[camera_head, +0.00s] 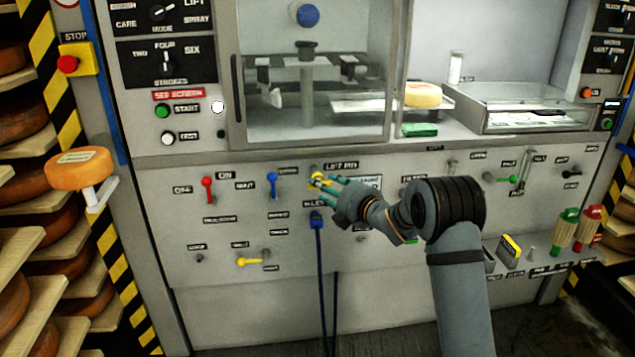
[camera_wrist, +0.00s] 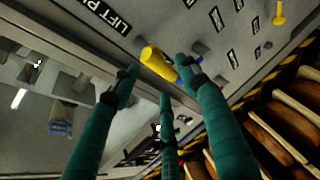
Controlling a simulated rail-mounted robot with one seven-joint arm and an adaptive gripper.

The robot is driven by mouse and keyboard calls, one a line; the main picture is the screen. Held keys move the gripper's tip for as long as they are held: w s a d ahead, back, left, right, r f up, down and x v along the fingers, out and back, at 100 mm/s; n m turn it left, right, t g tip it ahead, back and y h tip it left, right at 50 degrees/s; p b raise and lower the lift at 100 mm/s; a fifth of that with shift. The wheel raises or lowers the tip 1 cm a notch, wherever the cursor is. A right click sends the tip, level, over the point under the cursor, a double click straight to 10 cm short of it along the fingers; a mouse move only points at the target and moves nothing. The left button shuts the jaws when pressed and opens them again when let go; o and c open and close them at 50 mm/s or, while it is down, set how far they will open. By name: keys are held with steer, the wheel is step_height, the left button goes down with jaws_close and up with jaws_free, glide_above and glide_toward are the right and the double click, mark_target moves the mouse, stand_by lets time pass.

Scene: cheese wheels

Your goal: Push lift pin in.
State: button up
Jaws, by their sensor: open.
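The lift pin is a yellow knob (camera_head: 317,180) on the grey front panel, just below the "LIFT PIN" label (camera_head: 340,164). In the wrist view the yellow pin (camera_wrist: 157,58) sticks out from the panel near the "LIFT PI…" lettering (camera_wrist: 109,16). My gripper (camera_head: 329,187) has teal fingers spread open, with tips close to the pin from the right. In the wrist view, my gripper (camera_wrist: 160,78) has its fingertips around the near side of the pin; I cannot tell whether they touch it. Nothing is held.
A blue lever (camera_head: 272,184) and a red lever (camera_head: 207,188) are left of the pin. A blue plug (camera_head: 317,219) with a hanging cable is just below. A glass-fronted chamber (camera_head: 305,95) is above. A cheese wheel (camera_head: 80,168) sits on a bracket at left.

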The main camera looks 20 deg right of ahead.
steer(key=shift+x, duration=2.1)
steer(key=shift+c, duration=0.3)
